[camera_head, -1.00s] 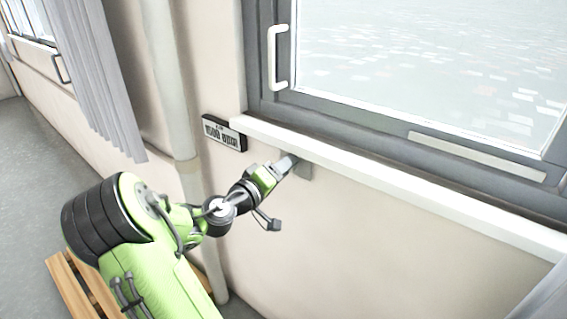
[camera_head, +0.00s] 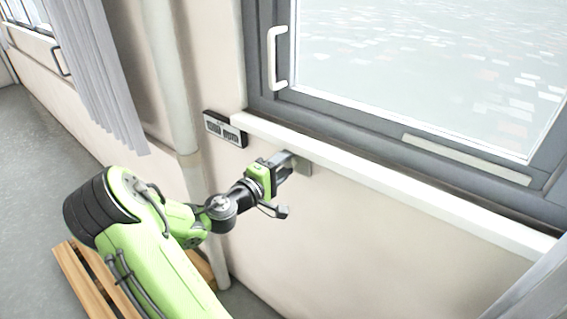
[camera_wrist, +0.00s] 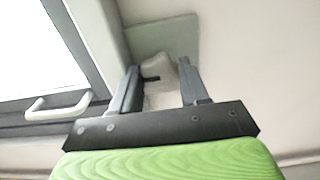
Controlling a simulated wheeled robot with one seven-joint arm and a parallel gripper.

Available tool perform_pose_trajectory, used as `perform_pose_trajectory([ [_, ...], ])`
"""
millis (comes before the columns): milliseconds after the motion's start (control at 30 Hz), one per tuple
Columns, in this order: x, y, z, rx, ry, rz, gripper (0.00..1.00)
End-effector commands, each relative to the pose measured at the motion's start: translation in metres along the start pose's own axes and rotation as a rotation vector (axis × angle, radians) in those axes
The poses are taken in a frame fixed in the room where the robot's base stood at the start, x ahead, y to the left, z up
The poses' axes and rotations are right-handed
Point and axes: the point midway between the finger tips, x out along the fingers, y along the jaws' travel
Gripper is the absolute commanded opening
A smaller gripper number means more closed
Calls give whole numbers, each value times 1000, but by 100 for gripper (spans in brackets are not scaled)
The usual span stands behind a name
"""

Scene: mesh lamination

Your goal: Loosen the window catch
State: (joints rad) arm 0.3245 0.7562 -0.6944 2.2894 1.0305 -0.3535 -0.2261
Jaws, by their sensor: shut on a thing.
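The window catch appears as a pale knob (camera_wrist: 158,72) on a grey wall plate (camera_wrist: 180,32), just below the window sill. My gripper (camera_head: 293,160) reaches up to this plate (camera_head: 305,168) in the head view. In the wrist view my gripper's two dark fingers (camera_wrist: 157,80) stand on either side of the knob and are shut on it. A dark slot or bar shows at the knob's left side. In the head view the fingers hide the knob.
A white sill (camera_head: 390,192) runs just above the plate. The window frame (camera_head: 262,75) carries a white handle (camera_head: 274,58). A small panel (camera_head: 225,129) sits on the wall left of the gripper. A grey curtain (camera_head: 100,75) hangs at the left. Wooden slats (camera_head: 82,280) lie below my arm.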

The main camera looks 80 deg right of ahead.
Motion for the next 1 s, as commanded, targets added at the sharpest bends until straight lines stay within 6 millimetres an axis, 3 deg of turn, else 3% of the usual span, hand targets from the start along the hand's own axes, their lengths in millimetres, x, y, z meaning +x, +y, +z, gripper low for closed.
perform_pose_trajectory([
  [367,0,-2,0,-8,1,-3,14],
  [400,0,-2,0,-8,1,-3,49],
  [533,0,-1,0,-7,1,-1,69],
  [1000,0,3,0,-4,1,9,70],
])
